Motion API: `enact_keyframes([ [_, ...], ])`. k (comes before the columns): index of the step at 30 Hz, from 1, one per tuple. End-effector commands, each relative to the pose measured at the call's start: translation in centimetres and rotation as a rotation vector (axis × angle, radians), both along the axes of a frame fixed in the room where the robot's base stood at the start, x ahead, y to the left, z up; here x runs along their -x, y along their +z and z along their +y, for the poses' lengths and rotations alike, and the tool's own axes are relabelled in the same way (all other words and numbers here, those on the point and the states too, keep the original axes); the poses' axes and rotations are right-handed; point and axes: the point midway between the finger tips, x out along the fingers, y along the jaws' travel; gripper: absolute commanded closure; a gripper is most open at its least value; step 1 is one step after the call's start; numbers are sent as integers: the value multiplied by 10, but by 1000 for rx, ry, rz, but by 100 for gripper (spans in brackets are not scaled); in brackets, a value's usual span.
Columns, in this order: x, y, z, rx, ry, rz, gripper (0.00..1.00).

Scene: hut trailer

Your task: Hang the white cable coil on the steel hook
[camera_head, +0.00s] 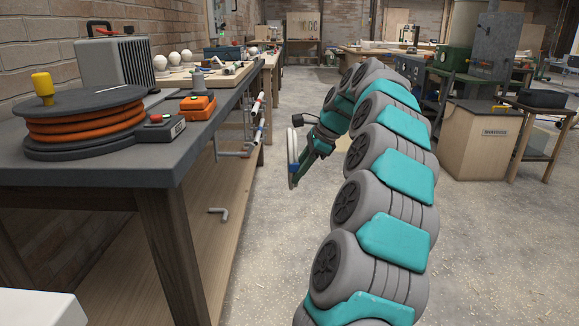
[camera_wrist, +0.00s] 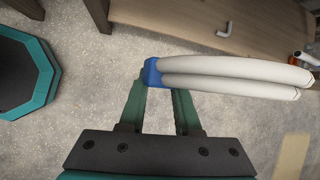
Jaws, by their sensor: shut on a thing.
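The white cable coil (camera_head: 292,146) is seen nearly edge-on in the head view, hanging in the air right of the workbench. In the wrist view the coil (camera_wrist: 235,75) extends to the right as thick white strands with a blue band (camera_wrist: 152,72). My gripper (camera_head: 303,164) is shut on the coil at this band, with its green fingers (camera_wrist: 158,90) on either side. A grey bent hook (camera_head: 220,213) shows low at the bench's wooden underside, left of and below the coil, and also in the wrist view (camera_wrist: 226,29). Another grey bent piece (camera_head: 234,153) sits higher, farther along. The coil touches neither.
The workbench (camera_head: 120,158) on the left carries an orange cable reel (camera_head: 85,125), an orange case (camera_head: 197,108) and a grey heater (camera_head: 113,62). Concrete floor (camera_head: 268,240) between the bench and my arm is clear.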

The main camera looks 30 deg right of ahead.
Motion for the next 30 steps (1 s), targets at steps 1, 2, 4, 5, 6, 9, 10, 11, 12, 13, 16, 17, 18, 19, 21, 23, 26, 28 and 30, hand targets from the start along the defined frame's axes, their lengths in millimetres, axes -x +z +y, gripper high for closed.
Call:
enact_keyframes([
  [1, 3, 3, -1, -6, -10, -4, 100],
  [2, 4, 4, -1, -8, -16, -6, 100],
  [4, 5, 4, -1, -11, -21, -6, 100],
  [5, 4, 4, 0, -11, -23, -6, 100],
  [6, 4, 4, 1, -11, -23, -6, 100],
  [9, 1, 3, 5, -9, -21, -7, 100],
  [10, 0, 3, 6, -9, -21, -7, 100],
  [11, -2, 3, 8, -9, -20, -7, 100],
  [12, -3, 3, 10, -9, -20, -7, 100],
  [13, -4, 3, 12, -9, -20, -7, 100],
  [16, -8, 3, 18, -8, -21, -6, 100],
  [17, -10, 3, 20, -8, -20, -6, 100],
  [18, -11, 3, 22, -7, -20, -7, 100],
  [19, -12, 2, 24, -8, -20, -6, 100],
  [21, -15, 2, 28, -9, -20, -6, 100],
  [23, -17, 2, 31, -9, -21, -7, 100],
  [26, -21, 2, 38, -10, -20, -7, 100],
  [28, -24, 2, 42, -10, -20, -7, 100],
  [30, -27, 2, 46, -9, -20, -6, 100],
])
